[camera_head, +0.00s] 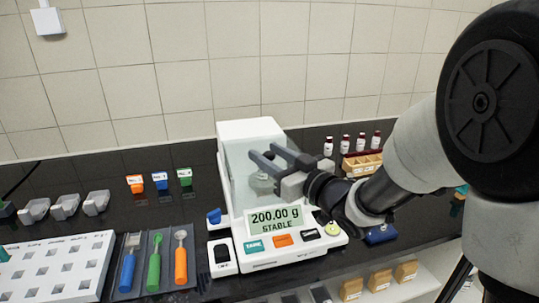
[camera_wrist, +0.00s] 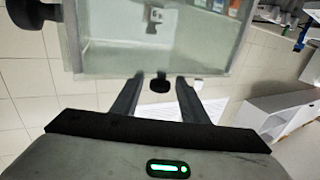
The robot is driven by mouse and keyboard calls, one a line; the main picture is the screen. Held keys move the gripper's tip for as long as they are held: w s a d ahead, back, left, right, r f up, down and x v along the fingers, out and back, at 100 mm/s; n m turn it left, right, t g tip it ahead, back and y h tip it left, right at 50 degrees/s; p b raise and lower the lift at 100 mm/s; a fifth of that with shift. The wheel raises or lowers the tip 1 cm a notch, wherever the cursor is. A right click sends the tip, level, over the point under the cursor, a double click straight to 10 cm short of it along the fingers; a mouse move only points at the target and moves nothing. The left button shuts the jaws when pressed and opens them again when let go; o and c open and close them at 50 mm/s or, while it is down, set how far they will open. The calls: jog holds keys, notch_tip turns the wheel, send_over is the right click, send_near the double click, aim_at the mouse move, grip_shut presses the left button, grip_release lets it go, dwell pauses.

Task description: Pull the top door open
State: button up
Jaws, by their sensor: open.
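The white balance (camera_head: 265,243) stands on the dark bench, with a glass weighing chamber (camera_head: 242,180) and a display reading "200.00 g STABLE". My gripper (camera_head: 262,152) is open and shows in front of the upper part of the chamber in the head view. In the wrist view, the glass chamber (camera_wrist: 100,62) fills the top middle. A small black knob (camera_wrist: 160,85) sits at its near edge, between the open fingers (camera_wrist: 159,88), with gaps on both sides. A second, larger black knob (camera_wrist: 30,13) is at the chamber's upper left. I cannot tell the door's outline clearly in either view.
A tiled wall (camera_head: 200,60) is behind the bench.

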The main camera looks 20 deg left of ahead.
aim_at(261, 149)
grip_shut()
jog(key=w+a, duration=0.1)
jog(key=w, duration=0.1)
jog(key=w+a, duration=0.1)
jog(key=w, duration=0.1)
jog(key=w+a+b, duration=0.1)
jog(key=w+a, duration=0.1)
jog(key=w, duration=0.1)
jog(key=shift+a, duration=0.1)
jog(key=shift+s, duration=0.1)
grip_release()
jog(key=v, duration=1.7)
jog(key=shift+s+p, duration=0.15)
jog(key=shift+p, duration=0.2)
jog(key=shift+o, duration=0.3)
